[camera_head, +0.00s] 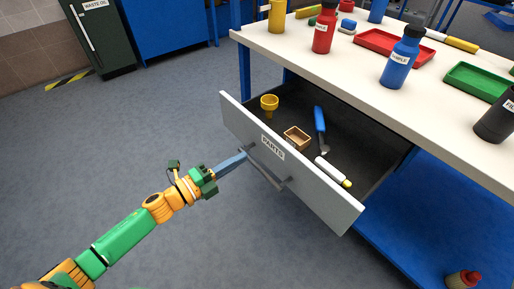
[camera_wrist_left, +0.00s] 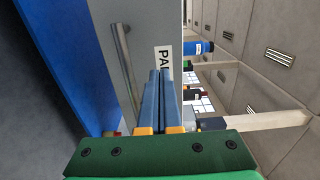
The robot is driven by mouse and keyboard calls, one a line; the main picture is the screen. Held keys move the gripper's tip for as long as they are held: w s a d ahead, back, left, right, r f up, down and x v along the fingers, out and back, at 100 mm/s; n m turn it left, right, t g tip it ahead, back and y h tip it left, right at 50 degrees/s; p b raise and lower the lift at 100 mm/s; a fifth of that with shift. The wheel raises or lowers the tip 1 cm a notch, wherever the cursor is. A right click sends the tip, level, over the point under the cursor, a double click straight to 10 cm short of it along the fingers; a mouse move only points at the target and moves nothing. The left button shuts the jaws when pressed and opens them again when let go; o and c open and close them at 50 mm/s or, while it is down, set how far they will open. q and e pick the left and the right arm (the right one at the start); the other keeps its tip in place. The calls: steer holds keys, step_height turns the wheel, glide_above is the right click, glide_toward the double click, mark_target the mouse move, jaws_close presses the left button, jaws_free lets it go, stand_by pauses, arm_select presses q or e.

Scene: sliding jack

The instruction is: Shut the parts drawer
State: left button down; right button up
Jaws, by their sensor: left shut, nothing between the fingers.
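The parts drawer (camera_head: 234,117) is pulled out from under the white workbench, its grey front carrying a PARTS label (camera_head: 272,147) and a bar handle (camera_head: 266,172). Inside lie a yellow cup (camera_head: 269,103), a small wooden box (camera_head: 297,138), a blue-handled tool (camera_head: 320,120) and a white cylinder with a yellow end (camera_head: 332,171). My left gripper (camera_head: 243,156) is shut and empty, its blue fingers at the drawer front near the handle's upper end. In the left wrist view the fingers (camera_wrist_left: 161,88) point at the front beside the label; contact cannot be told. My right gripper is not in view.
The bench top (camera_head: 340,62) holds a red bottle (camera_head: 323,28), a blue bottle (camera_head: 401,58), a dark bottle (camera_head: 496,121), a red tray (camera_head: 392,47) and a green tray (camera_head: 479,83). A blue lower shelf (camera_head: 420,225) lies below. The floor (camera_head: 130,140) at left is clear.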

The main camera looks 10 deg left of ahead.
mark_target(266, 143)
arm_select(q)
steer(key=x, duration=0.6)
steer(key=shift+w+d, duration=0.15)
steer(key=shift+w, duration=0.1)
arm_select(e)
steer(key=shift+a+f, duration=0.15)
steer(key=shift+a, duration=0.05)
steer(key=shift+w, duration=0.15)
